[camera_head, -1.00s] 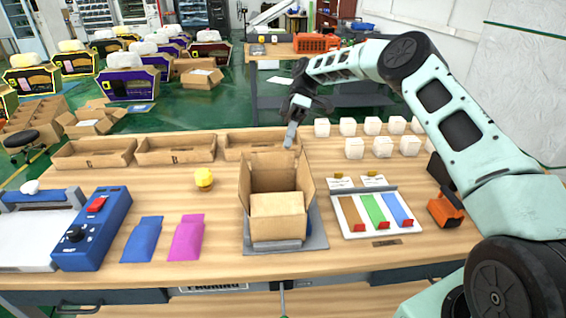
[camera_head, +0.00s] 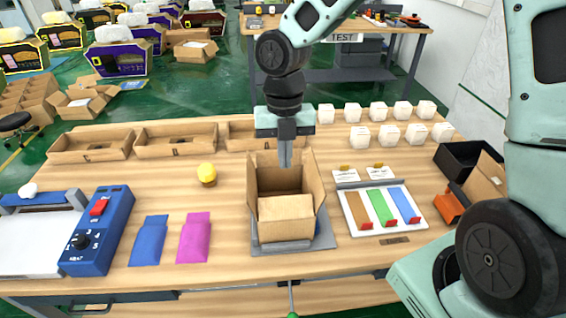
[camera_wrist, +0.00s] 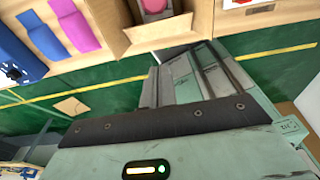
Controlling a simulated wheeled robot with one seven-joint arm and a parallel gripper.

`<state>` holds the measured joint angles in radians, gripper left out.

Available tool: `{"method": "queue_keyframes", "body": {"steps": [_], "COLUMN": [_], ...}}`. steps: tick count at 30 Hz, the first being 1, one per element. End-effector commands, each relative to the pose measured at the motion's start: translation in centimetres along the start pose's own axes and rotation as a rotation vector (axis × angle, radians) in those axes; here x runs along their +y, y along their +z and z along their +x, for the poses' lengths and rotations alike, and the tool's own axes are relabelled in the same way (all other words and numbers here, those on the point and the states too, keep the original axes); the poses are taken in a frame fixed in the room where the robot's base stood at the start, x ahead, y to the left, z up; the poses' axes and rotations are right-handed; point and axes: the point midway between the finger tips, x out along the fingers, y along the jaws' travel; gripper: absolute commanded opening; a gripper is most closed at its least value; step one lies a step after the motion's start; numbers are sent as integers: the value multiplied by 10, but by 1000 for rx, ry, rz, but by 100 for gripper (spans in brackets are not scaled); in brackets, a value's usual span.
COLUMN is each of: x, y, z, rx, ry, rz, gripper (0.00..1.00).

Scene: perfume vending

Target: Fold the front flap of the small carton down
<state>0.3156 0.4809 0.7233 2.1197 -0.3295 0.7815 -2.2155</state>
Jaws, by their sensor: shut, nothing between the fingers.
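The small brown carton (camera_head: 285,222) stands open on a grey mat (camera_head: 262,246) at the front middle of the table. Its side flaps spread outward, and its front flap (camera_head: 286,206) faces me, leaning outward rather than lying over the opening. My gripper (camera_head: 285,163) is shut and empty, pointing straight down over the back part of the carton's opening. I cannot tell if it touches the carton. In the wrist view, the fingers (camera_wrist: 195,72) show close to the carton (camera_wrist: 150,38), and a pink item (camera_wrist: 153,9) is partly visible inside it.
Blue (camera_head: 149,240) and pink (camera_head: 193,238) pouches lie left of the carton, with a yellow item (camera_head: 207,174) behind them. A tray of coloured strips (camera_head: 381,207) lies to the right. Open brown trays (camera_head: 177,142) and several white boxes (camera_head: 388,132) line the back.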

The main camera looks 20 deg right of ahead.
Motion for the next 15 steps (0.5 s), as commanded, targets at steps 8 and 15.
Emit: {"method": "queue_keyframes", "body": {"steps": [8,15], "x": [0,0], "y": [-2,8], "z": [56,95], "rx": [7,5], "ry": [-3,-1], "rz": [-3,2], "gripper": [0,0]}}
